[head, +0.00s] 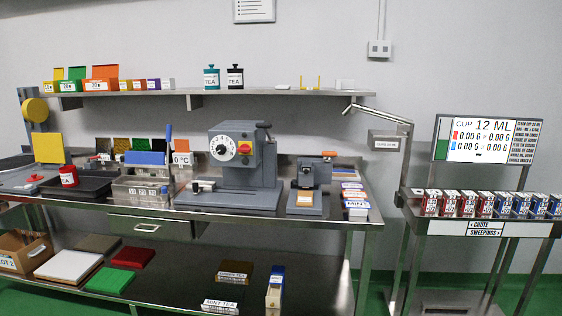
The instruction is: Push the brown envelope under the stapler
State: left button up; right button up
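A grey bench device that looks like the stapler (311,173) stands near the right end of the steel bench, with an orange piece on its top. A small brown piece, likely the brown envelope (304,198), lies flat on the front part of its base, below the head. At this size I cannot tell how far it reaches under the head. Neither of my grippers is in view.
A larger grey machine with a white dial (223,148) stands left of the stapler. A stack of labelled packets (355,202) lies to its right, near the bench end. A shelf (270,93) runs above.

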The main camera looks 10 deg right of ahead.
aim_at(304, 198)
jog(key=i, duration=2.1)
jog(key=i+z, duration=0.25)
